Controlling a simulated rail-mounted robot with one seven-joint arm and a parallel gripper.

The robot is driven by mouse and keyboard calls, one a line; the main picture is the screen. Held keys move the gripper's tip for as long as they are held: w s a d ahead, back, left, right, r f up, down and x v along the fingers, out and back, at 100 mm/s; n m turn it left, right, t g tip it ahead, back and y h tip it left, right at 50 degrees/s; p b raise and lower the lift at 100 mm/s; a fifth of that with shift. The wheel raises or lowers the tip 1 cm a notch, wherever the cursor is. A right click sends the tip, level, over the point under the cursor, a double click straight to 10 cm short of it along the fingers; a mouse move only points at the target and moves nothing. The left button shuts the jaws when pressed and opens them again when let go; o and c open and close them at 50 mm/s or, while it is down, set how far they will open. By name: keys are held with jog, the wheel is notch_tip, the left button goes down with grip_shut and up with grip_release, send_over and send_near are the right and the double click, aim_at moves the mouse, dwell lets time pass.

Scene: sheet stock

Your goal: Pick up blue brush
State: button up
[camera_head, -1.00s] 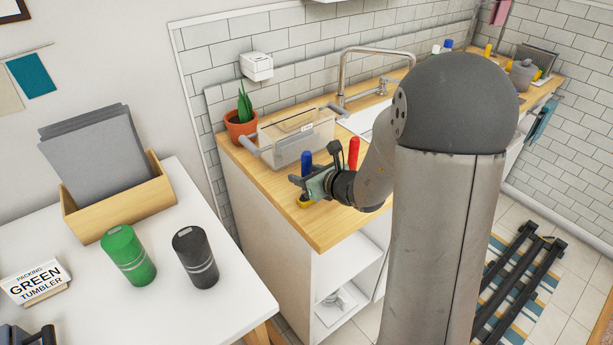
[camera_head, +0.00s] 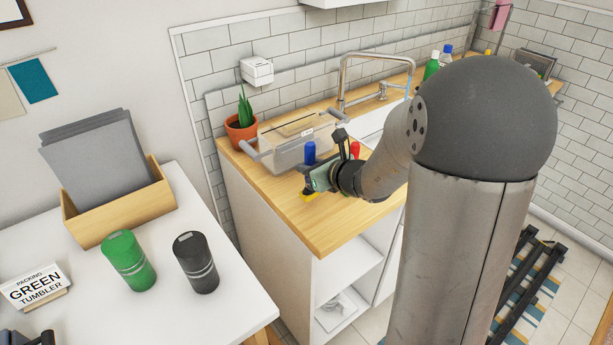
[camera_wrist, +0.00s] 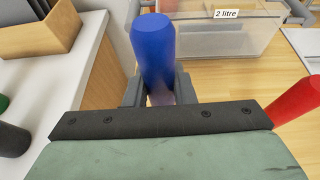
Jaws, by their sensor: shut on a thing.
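The blue brush (camera_head: 310,152) stands upright at the near left part of the wooden counter, its blue handle pointing up. It also shows in the wrist view (camera_wrist: 153,45), between my fingers. My gripper (camera_head: 309,180) is shut on the lower part of the handle; the fingers also show in the wrist view (camera_wrist: 160,92). A yellow part (camera_head: 308,195) shows just below the gripper. The brush's lower end is mostly hidden, and I cannot tell whether it touches the counter. A red handle (camera_head: 354,149) stands to the right, partly behind my wrist, and shows in the wrist view (camera_wrist: 298,104).
A clear bin (camera_wrist: 225,35) labelled "2 litre" stands close behind the brush. A potted plant (camera_head: 241,130) and a sink tap (camera_head: 345,75) are farther back. The white table (camera_head: 235,290) at left holds green and black tumblers. The counter's front corner (camera_head: 320,240) is bare.

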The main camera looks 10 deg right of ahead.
jog(key=s+d+r, duration=0.2)
jog(key=d+r, duration=0.6)
jog(key=d, duration=0.5)
jog(key=shift+s+r, duration=0.3)
jog(key=shift+r, duration=0.1)
